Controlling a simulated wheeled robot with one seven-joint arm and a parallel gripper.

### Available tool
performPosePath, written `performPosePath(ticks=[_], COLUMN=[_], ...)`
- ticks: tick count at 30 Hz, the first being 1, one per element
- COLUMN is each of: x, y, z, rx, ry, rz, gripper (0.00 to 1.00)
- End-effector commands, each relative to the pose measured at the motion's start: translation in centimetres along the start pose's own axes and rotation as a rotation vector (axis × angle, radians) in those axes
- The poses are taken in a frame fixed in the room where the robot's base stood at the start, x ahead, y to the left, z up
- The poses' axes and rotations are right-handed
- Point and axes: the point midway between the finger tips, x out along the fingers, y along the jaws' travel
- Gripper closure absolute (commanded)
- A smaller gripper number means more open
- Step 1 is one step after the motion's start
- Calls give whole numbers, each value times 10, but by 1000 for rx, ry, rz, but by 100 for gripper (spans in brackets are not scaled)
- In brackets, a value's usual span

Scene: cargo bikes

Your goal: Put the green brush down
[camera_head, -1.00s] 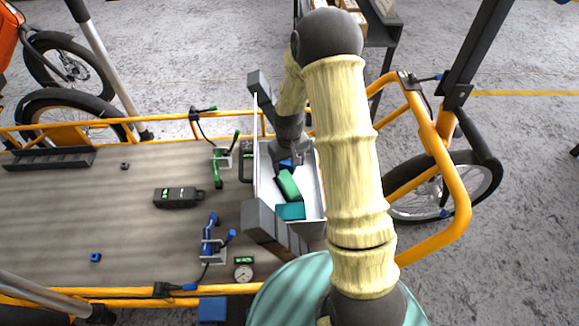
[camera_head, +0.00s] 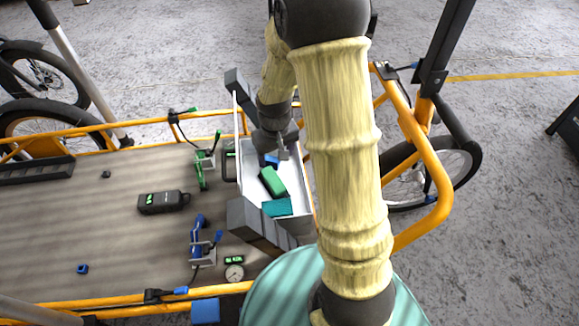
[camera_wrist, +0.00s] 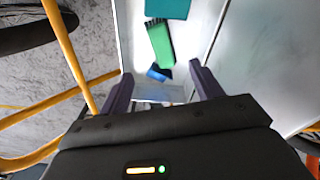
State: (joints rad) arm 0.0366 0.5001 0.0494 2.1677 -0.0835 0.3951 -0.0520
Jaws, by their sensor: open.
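The green brush (camera_head: 273,181) lies in a white tray (camera_head: 305,187) at the right end of the cargo bed. In the wrist view the green brush (camera_wrist: 161,45) shows dark bristles at its upper end and lies ahead of my fingers, apart from them. My gripper (camera_wrist: 160,88) is open, with nothing between its two fingers. In the head view my gripper (camera_head: 277,152) is over the far part of the tray, partly hidden by my own wrist.
In the tray, a teal block (camera_head: 277,207) lies nearer and a blue piece (camera_head: 271,160) farther than the brush. Blue (camera_head: 197,237) and green (camera_head: 202,168) clamps and a black case (camera_head: 163,202) stand on the bed. An orange rail (camera_head: 428,180) curves round the right end.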

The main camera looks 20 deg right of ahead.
Motion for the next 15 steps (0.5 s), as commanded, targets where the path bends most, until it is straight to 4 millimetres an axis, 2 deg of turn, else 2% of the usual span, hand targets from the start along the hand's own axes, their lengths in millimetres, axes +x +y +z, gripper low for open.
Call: performPosePath(ticks=[1, 3, 9, 12, 15], x=[-17, -36, -79, -92, -99], y=[-1, -3, -10, -13, -15], z=[11, 26, 76, 98, 112], rx=[12, 31, 89, 114, 129], ry=[19, 42, 107, 133, 148], rz=[4, 7, 8, 6, 3], gripper=[35, 35, 35, 35, 35])
